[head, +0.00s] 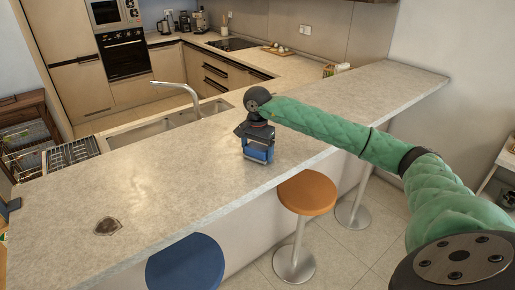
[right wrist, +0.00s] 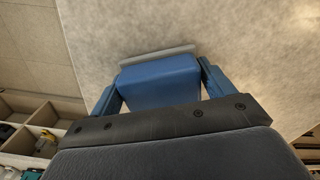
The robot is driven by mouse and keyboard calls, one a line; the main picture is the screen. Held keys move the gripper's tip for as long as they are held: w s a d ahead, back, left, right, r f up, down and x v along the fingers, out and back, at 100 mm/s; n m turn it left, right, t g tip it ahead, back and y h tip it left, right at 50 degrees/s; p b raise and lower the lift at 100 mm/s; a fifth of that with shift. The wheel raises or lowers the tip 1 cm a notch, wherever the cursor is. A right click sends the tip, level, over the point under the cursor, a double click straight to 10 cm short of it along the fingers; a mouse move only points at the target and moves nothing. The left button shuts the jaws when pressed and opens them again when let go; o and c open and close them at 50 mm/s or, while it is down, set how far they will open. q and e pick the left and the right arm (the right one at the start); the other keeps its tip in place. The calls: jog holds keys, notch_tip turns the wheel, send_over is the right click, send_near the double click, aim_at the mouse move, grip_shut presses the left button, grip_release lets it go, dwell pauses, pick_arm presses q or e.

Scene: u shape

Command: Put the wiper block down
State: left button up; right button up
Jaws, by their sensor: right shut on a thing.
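The wiper block (right wrist: 160,82) is a blue block with a pale grey strip along its far edge. In the right wrist view it sits between the two blue fingers of my right gripper (right wrist: 160,85), which is shut on it. In the head view my right gripper (head: 257,148) points down over the stone counter (head: 170,180), with the blue block (head: 258,154) at its lower end near the counter's front edge. The block is at or just above the counter; I cannot tell whether it touches. My left gripper is not in view.
A dark brown patch (head: 107,226) marks the counter at the left. A sink with a tall faucet (head: 188,95) lies behind the counter. An orange stool (head: 307,193) and a blue stool (head: 186,264) stand in front. The counter around the block is clear.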

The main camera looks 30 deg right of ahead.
jog(key=shift+f, duration=0.2)
jog(key=shift+f, duration=0.1)
jog(key=o, duration=0.7)
jog(key=shift+o, duration=1.3)
